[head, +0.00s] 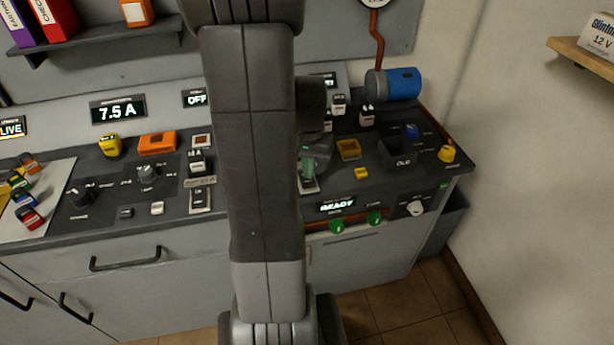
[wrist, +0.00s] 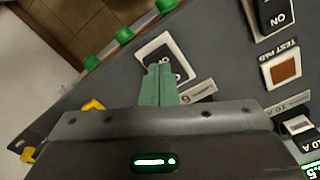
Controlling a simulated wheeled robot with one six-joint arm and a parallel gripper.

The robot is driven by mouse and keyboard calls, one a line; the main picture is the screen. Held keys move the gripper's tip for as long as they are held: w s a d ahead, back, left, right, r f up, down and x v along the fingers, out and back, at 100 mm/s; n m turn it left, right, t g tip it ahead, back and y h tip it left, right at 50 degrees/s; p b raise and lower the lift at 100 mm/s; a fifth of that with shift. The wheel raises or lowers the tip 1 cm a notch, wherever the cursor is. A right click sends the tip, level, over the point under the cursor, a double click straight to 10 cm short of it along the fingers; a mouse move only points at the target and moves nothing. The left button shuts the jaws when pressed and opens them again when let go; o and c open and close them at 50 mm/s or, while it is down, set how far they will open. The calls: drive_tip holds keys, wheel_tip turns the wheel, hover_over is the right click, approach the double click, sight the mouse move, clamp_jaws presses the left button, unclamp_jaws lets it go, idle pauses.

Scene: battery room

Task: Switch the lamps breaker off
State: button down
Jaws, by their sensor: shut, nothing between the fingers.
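My gripper (head: 308,164) is at the bench panel, right of the arm link that crosses the head view. In the wrist view its two green fingers (wrist: 158,72) are together with nothing between them. The fingertips overlap a dark rocker switch in a white frame (wrist: 152,48); part of its lettering is covered, and I cannot tell whether they touch it. Another rocker (wrist: 273,14), marked ON, is at the upper right of the wrist view; a similar rocker (head: 200,199) shows left of the arm in the head view. I cannot read which one is the lamps breaker.
Green knobs (head: 336,226) line the panel front below the READY display (head: 337,205). An orange box (head: 157,142) stands left. My arm hides the panel's middle.

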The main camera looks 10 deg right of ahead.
sight(309, 181)
drive_tip(key=shift+f+b, duration=0.75)
drive_tip(key=shift+f, duration=0.25)
idle(0.8)
drive_tip(key=shift+r+p, duration=2.9)
drive_tip(key=shift+r, duration=0.7)
drive_tip(key=shift+f, duration=0.15)
wheel_tip(309, 181, down, 7)
drive_tip(key=b, duration=0.6)
drive_tip(key=shift+r+p, duration=0.25)
drive_tip(key=shift+p, duration=0.05)
